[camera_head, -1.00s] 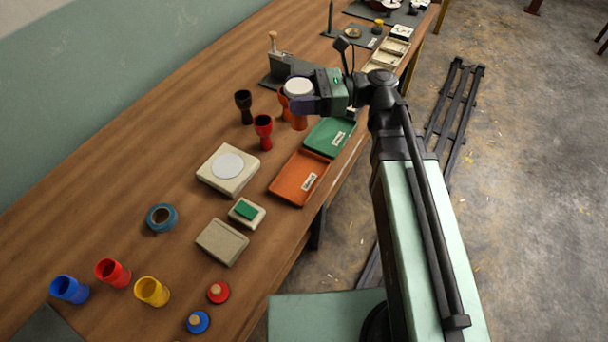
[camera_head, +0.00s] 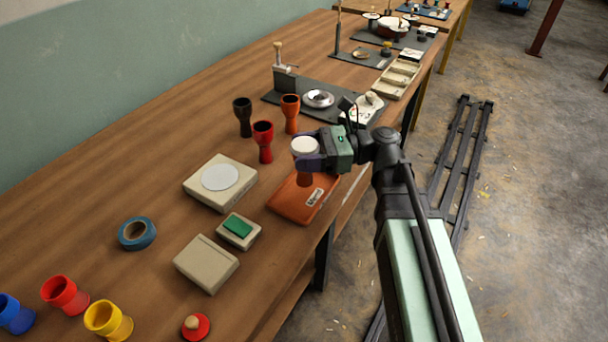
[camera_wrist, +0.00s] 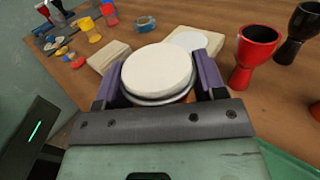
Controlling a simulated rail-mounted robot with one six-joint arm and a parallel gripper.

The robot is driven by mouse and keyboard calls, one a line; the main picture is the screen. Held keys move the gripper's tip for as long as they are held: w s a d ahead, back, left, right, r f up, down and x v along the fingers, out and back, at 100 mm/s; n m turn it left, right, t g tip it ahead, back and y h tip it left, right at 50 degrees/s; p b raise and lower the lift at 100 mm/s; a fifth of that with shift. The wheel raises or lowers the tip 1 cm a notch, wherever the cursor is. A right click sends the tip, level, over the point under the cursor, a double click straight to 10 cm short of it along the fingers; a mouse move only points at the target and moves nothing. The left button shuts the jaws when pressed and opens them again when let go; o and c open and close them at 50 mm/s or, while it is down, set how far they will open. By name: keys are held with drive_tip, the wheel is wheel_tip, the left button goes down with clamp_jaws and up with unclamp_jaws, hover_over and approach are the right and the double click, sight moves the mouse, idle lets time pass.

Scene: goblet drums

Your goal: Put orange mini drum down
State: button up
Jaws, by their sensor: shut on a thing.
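My gripper (camera_head: 305,153) is shut on the orange mini drum (camera_head: 304,179), whose round white head (camera_head: 304,146) faces up. In the wrist view, the purple fingers of my gripper (camera_wrist: 160,84) close on both sides of the drum, and its white head (camera_wrist: 157,70) hides the body below. In the head view the drum overlaps the far part of the orange tray (camera_head: 292,207), which has a white label. I cannot tell whether the drum touches the tray.
A red goblet (camera_head: 263,144), a black goblet (camera_head: 242,118) and an orange goblet (camera_head: 290,115) stand behind the drum. A scale-like box with a white disc (camera_head: 220,177) lies to the left.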

wheel_tip(320, 180, down, 4)
drive_tip(key=b, duration=0.3)
drive_tip(key=shift+f, duration=0.1)
drive_tip(key=shift+r, duration=0.3)
drive_tip(key=shift+f, duration=0.2)
drive_tip(key=o, duration=1)
drive_tip(key=shift+r, duration=0.2)
drive_tip(key=shift+d, duration=0.3)
drive_tip(key=d, duration=0.7)
drive_tip(key=w+d, duration=0.1)
drive_tip(key=d, duration=0.3)
drive_tip(key=shift+d, duration=0.2)
